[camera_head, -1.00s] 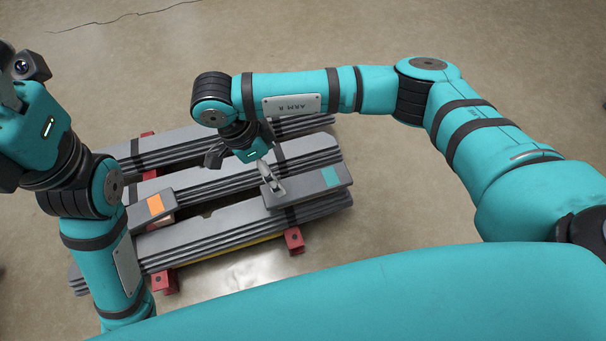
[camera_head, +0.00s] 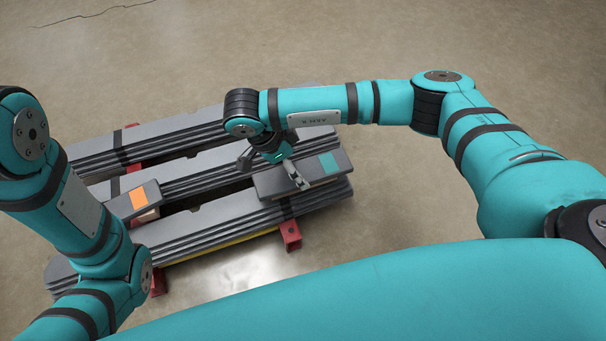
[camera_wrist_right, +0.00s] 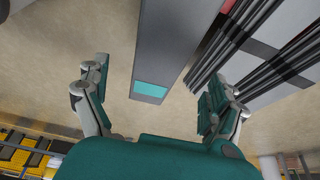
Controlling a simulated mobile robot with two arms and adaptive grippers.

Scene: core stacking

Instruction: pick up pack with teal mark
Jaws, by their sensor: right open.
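The pack with the teal mark (camera_head: 268,184) is a flat grey block at the right end of the slat stacks. Its teal patch (camera_head: 328,163) is at its right end. In the right wrist view the pack (camera_wrist_right: 165,45) runs up from the middle, with the teal patch at its near end, between the lines of the two fingers. My right gripper (camera_head: 272,170) is open and empty, over the pack, with one finger in front of its top in the head view. It also shows in the wrist view (camera_wrist_right: 152,95), fingers spread on both sides. My left gripper is out of view.
A pack with an orange mark (camera_head: 120,206) lies to the left. Long grey slat stacks (camera_head: 215,226) with black straps lie on red supports (camera_head: 290,236). Bare floor (camera_head: 420,200) is free to the right. A yellow and black structure (camera_wrist_right: 25,158) shows in the wrist view.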

